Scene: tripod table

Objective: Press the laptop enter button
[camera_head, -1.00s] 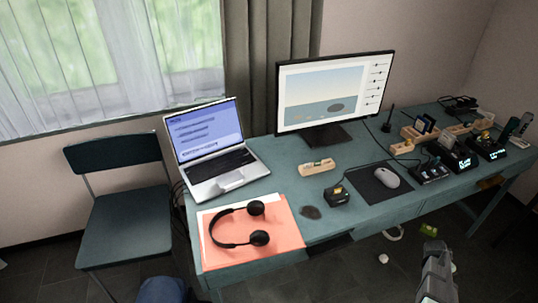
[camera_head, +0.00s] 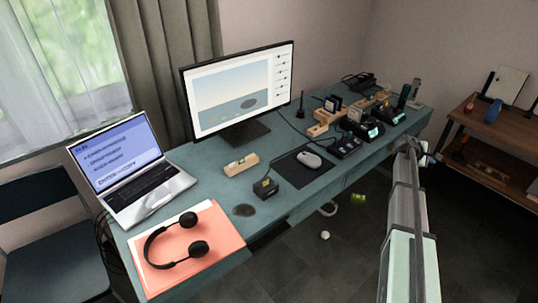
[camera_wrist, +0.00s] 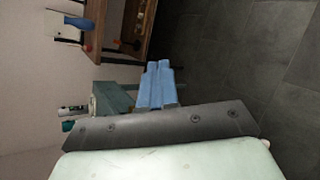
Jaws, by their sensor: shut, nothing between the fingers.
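The open laptop (camera_head: 148,194) stands at the left end of the blue-green desk in the head view. Its screen is lit with blue and dark text lines, and its dark keyboard faces up. The enter key is too small to pick out. In the wrist view my gripper (camera_wrist: 158,68) shows as two light-blue fingers lying side by side, shut and empty. In the head view my arm reaches up from the bottom right toward the desk's right front edge, far from the laptop. The laptop is not in the wrist view.
Black headphones (camera_head: 149,246) lie on a salmon folder (camera_head: 225,240) in front of the laptop. A monitor (camera_head: 240,92), a mouse (camera_head: 309,159) and several small devices fill the desk toward the right. A wooden shelf (camera_head: 503,160) stands at far right. A chair (camera_head: 55,262) is left of the desk.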

